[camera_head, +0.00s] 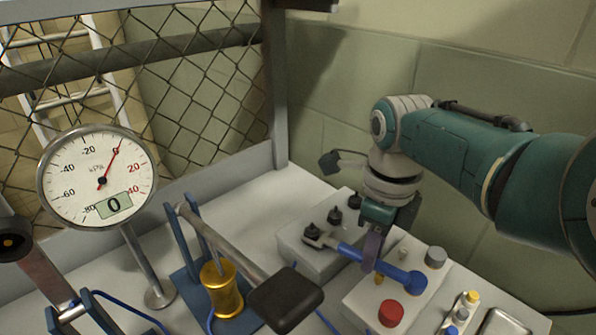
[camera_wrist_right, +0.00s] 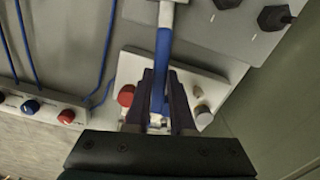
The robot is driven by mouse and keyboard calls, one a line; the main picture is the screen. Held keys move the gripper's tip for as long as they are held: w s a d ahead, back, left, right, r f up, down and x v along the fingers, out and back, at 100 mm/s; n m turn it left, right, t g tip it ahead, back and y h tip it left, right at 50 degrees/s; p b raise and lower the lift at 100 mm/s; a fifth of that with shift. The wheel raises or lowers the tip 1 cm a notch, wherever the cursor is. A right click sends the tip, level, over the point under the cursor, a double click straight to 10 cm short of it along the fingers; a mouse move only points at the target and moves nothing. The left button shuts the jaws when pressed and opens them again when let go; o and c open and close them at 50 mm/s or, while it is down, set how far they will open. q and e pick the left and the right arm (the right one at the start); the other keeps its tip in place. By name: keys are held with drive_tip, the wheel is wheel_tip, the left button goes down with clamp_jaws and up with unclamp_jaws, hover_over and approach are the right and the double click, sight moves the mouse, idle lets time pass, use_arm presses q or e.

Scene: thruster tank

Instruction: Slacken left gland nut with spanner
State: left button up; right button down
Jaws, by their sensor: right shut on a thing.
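The spanner has a blue handle (camera_head: 362,256) with a round blue end and a grey head (camera_head: 326,239). My right gripper (camera_head: 372,254) is shut on the handle; the wrist view shows the blue handle (camera_wrist_right: 161,62) between the two dark fingers (camera_wrist_right: 163,100). Three black nuts or fittings stand in a row on a pale grey block (camera_head: 300,250). The leftmost black nut (camera_head: 312,231) is right at the spanner head. I cannot tell whether the jaw is seated around it. The other two, middle (camera_head: 335,215) and far (camera_head: 353,201), are clear of the spanner. My left gripper is not in view.
A red button (camera_head: 391,313) and grey knob (camera_head: 436,257) sit on a pale panel under the spanner handle. A pump lever with a black grip (camera_head: 285,299) and brass cylinder (camera_head: 221,288) stand left. A pressure gauge (camera_head: 97,178) reads 0. Mesh fence and wall lie behind.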

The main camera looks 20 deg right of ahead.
drive_tip(key=shift+w+d, duration=0.1)
idle(0.3)
drive_tip(key=shift+w+d+n+b, duration=0.4)
drive_tip(key=shift+d+n+b, duration=0.1)
drive_tip(key=shift+n, duration=0.3)
drive_tip(key=shift+w+d+n+b, duration=0.25)
drive_tip(key=shift+d+n+b, duration=0.05)
drive_tip(key=shift+n+b, duration=0.1)
drive_tip(key=shift+w+d+n, duration=0.15)
drive_tip(key=shift+w+n, duration=0.05)
drive_tip(key=shift+n, duration=0.1)
